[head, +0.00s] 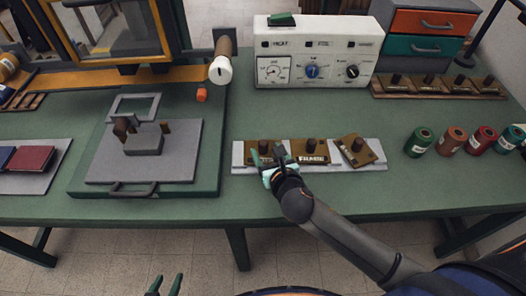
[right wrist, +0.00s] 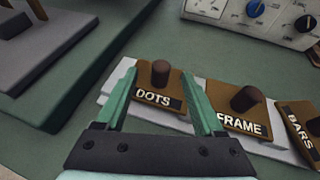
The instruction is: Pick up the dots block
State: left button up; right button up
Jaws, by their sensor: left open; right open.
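The dots block (right wrist: 158,91) is a brown plate with a dark round knob and the word DOTS, seen in the right wrist view. In the head view the dots block (head: 262,150) is at the left end of a pale tray (head: 368,165), partly hidden by my right gripper (head: 266,162). My right gripper is open, with its green fingers on either side of the dots block in the right wrist view (right wrist: 158,100). I cannot tell whether they touch it. My left gripper (head: 166,285) is open and empty at the bottom of the head view, in front of the table.
The frame block (head: 311,151) and the tilted bars block (head: 355,150) are on the same tray. A press with a grey plate (head: 105,165) stands to the left. A white control box (head: 315,50) stands behind. Several spools (head: 452,140) stand to the right.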

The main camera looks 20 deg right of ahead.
aim_at(264, 145)
jog(key=shift+b+x, duration=0.3)
jog(key=shift+x, duration=2.3)
jog(key=shift+d, duration=0.1)
jog(key=shift+c, duration=0.2)
grip_shut()
